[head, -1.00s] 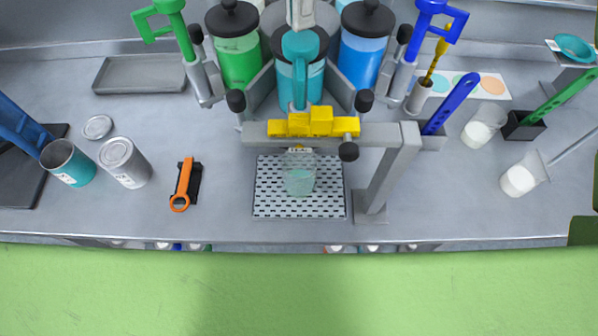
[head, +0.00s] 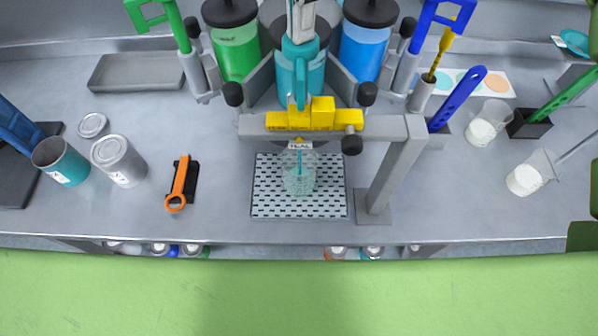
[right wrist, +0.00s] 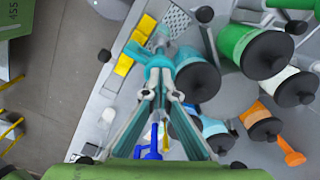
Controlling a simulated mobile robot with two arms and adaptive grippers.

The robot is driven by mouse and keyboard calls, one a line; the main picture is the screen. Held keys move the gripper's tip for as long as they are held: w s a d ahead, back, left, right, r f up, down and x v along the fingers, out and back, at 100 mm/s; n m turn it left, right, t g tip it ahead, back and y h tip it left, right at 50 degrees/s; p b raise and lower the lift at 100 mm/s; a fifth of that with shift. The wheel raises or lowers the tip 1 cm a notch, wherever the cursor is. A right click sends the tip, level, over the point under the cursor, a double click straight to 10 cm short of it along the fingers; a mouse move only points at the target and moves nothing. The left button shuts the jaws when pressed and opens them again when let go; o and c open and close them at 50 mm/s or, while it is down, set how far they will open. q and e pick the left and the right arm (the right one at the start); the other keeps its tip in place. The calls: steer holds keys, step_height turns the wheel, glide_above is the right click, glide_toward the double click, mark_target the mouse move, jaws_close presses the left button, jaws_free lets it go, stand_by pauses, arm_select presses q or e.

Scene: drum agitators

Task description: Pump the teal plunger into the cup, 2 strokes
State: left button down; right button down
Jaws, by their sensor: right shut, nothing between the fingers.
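The teal plunger (head: 300,52) stands on the teal canister (head: 315,78) at the back centre; its top also shows in the right wrist view (right wrist: 156,62). My right gripper (head: 300,32) is shut and empty, its tips at the top of the teal plunger; it also shows in the right wrist view (right wrist: 160,88). Whether the tips touch the plunger cannot be told for sure. The clear cup (head: 299,182) stands on the perforated drip plate below the yellow-topped beam, with teal-tinted contents. A thin teal stream (head: 300,160) runs down into it. My left gripper is not in view.
A green canister (head: 237,50) and a blue canister (head: 362,55) flank the teal one. The grey beam (head: 385,127) and its post (head: 386,180) stand over the drip plate (head: 270,205). Open cans, an orange-handled tool (head: 180,180) and beakers lie to the sides.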

steer(key=shift+f, duration=0.55)
steer(key=shift+r, duration=0.15)
steer(key=shift+r+p, duration=1.85)
steer(key=shift+r, duration=0.55)
step_height(320, 180, up, 6)
steer(key=p, duration=0.5)
steer(key=shift+p, duration=0.3)
